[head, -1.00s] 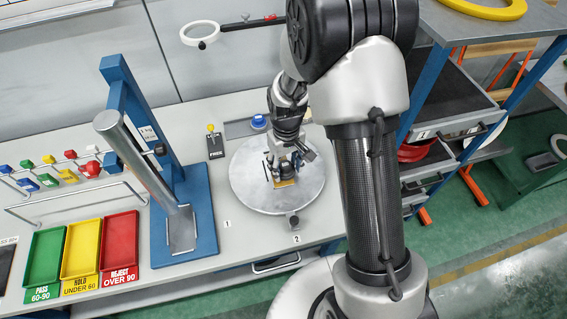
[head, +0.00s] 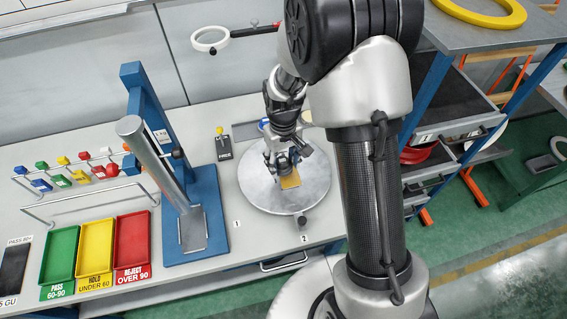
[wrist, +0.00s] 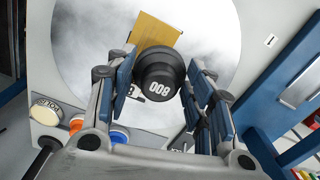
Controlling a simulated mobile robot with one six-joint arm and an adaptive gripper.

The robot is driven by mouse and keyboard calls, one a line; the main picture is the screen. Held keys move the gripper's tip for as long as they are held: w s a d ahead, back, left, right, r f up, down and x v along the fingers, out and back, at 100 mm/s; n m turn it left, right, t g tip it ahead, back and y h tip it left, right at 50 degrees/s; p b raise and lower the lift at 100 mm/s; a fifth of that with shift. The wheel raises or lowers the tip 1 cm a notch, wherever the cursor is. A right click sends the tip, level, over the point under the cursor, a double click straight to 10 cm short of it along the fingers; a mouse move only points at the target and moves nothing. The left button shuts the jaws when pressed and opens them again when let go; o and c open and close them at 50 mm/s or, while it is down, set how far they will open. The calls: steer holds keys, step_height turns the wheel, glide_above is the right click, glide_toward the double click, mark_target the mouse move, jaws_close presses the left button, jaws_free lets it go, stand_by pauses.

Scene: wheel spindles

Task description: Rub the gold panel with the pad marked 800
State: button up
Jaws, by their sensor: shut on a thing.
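My gripper (wrist: 160,88) is shut on a round black pad (wrist: 158,68) marked 800, whose number shows upside down in the wrist view. The gold panel (wrist: 156,28) is a flat square on the pale round plate (wrist: 85,60). In the wrist view the pad covers the panel's near edge. I cannot tell whether it touches the panel. In the head view the gripper (head: 281,166) is low over the plate (head: 315,190), and the gold panel (head: 291,182) shows just in front of it. The pad is hard to make out there.
An orange-topped (wrist: 77,125) and a blue-topped piece (wrist: 119,134) stand beside the plate. A blue stand with a slanted cylinder (head: 150,150) rises left of it. Green, yellow and red trays (head: 132,245) lie farther left. A ring magnifier (head: 210,40) hangs behind.

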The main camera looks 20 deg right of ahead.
steer(key=shift+r+p, duration=1.15)
steer(key=shift+r, duration=0.75)
steer(key=shift+w+a, duration=0.1)
steer(key=shift+f, duration=0.1)
